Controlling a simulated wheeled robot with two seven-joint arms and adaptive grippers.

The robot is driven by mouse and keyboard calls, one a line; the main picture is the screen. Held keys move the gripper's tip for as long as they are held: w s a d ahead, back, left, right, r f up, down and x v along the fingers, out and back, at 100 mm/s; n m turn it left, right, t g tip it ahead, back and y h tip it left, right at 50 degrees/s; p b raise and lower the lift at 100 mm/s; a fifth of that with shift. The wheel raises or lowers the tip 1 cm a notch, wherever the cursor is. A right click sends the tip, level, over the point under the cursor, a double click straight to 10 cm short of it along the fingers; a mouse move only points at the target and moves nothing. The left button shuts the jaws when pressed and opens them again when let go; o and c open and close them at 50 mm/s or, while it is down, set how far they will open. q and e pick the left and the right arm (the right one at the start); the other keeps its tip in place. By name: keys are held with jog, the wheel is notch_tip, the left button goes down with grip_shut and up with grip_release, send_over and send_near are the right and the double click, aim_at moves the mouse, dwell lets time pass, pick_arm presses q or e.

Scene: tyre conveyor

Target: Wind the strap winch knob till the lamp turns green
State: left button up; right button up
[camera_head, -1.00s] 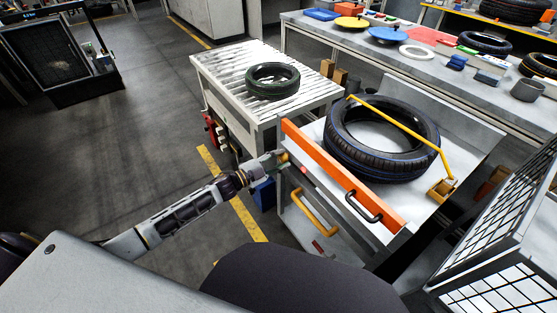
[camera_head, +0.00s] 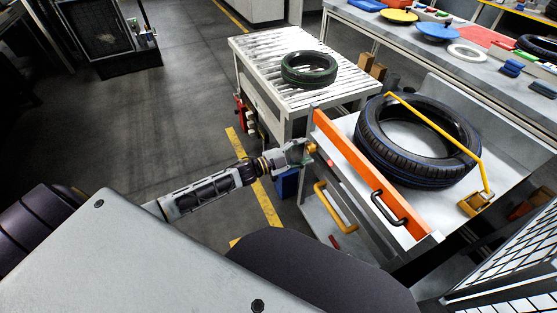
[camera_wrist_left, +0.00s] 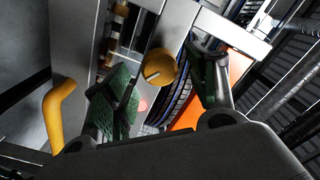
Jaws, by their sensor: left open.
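The round yellow knob (camera_head: 311,149) sits at the left end of the orange bar on the tyre stand. In the left wrist view the knob (camera_wrist_left: 159,68) shows its face with a slot line, between the green finger pads. My left gripper (camera_head: 299,152) is open at the knob, one finger on each side; I cannot tell whether the pads touch it. A small lamp (camera_head: 330,163) by the knob glows red, and it shows as a pinkish red spot in the left wrist view (camera_wrist_left: 143,104). A yellow strap bar (camera_head: 440,128) crosses the black tyre (camera_head: 372,151). My right gripper is out of view.
The orange bar (camera_head: 356,168) carries a black handle (camera_head: 388,209). A yellow handle (camera_head: 334,208) hangs below the knob. A roller conveyor (camera_head: 262,62) with a smaller tyre (camera_head: 309,70) stands behind. A mesh panel (camera_head: 515,262) is at right.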

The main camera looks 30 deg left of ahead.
pick_arm(q)
jog(key=v, duration=1)
dwell(0.5)
jog(key=shift+s+a, duration=0.15)
dwell(0.5)
